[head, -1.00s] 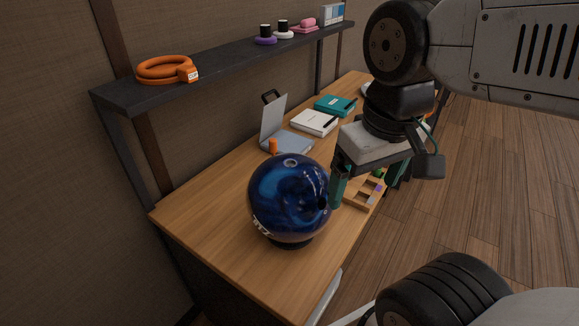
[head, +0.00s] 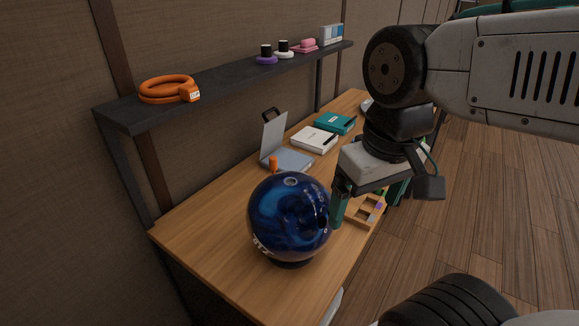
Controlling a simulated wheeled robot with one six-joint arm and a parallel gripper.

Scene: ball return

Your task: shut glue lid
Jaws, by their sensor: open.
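An open case (head: 290,158), grey-blue with its lid (head: 273,135) standing up and a black handle on top, sits on the wooden table behind the ball. A small orange piece (head: 273,163) is at its near edge. I cannot read a glue label on it. My gripper (head: 366,203) is open, pointing down with teal fingers, to the right of the case and apart from it. Its left finger overlaps the right edge of the ball in the picture; I cannot tell whether they touch. The right finger is partly hidden.
A blue bowling ball (head: 288,218) rests on a black ring at the table's front. A wooden tray (head: 368,212) lies beneath my gripper. White (head: 314,140) and teal (head: 336,122) boxes lie beyond the case. A dark shelf (head: 225,81) with an orange ring (head: 167,90) runs along the wall.

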